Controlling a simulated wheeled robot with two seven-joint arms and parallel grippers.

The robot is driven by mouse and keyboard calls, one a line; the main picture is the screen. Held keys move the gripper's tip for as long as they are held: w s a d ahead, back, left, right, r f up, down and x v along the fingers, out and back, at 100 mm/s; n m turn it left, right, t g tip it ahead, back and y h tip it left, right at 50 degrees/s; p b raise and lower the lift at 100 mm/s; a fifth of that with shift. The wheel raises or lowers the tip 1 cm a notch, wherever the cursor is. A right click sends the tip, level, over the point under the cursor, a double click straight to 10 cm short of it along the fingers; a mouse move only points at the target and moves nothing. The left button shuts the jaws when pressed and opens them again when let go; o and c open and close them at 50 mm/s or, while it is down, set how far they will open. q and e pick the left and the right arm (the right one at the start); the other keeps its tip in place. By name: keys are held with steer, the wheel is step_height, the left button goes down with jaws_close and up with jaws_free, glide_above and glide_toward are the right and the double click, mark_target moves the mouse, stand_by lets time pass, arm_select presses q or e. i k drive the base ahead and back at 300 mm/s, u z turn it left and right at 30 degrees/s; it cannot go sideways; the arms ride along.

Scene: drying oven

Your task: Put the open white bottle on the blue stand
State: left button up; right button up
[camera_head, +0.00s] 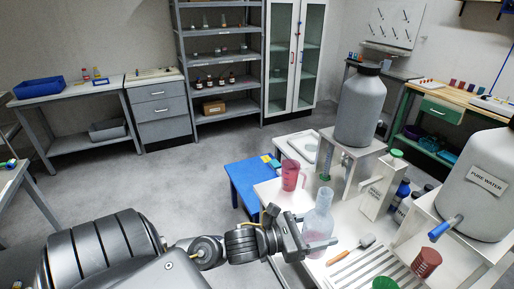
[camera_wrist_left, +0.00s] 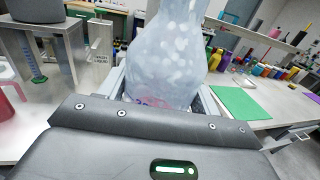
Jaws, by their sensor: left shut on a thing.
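The open white bottle (camera_head: 318,222) is pale and translucent, with a narrow neck and no cap in sight. It stands about upright at the near left part of the white worktop. My left gripper (camera_head: 308,246) is shut around its lower body. In the left wrist view the bottle (camera_wrist_left: 165,55) fills the middle between the fingers, with pinkish marking low down. I cannot tell whether its base touches the worktop. A blue stand (camera_head: 243,178), like a low table, adjoins the worktop's far left side. My right gripper is not in view.
A pink jug (camera_head: 291,175) stands between the bottle and the blue stand's near side. A brush (camera_head: 352,248) and a slotted rack (camera_head: 372,272) lie right of the bottle. A large grey container (camera_head: 361,108) stands on a raised shelf behind. The floor at left is clear.

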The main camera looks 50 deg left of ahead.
mark_target(254, 179)
steer(key=k, duration=0.1)
steer(key=u, duration=2.45)
steer(key=i, duration=2.55)
steer(key=z, duration=3.05)
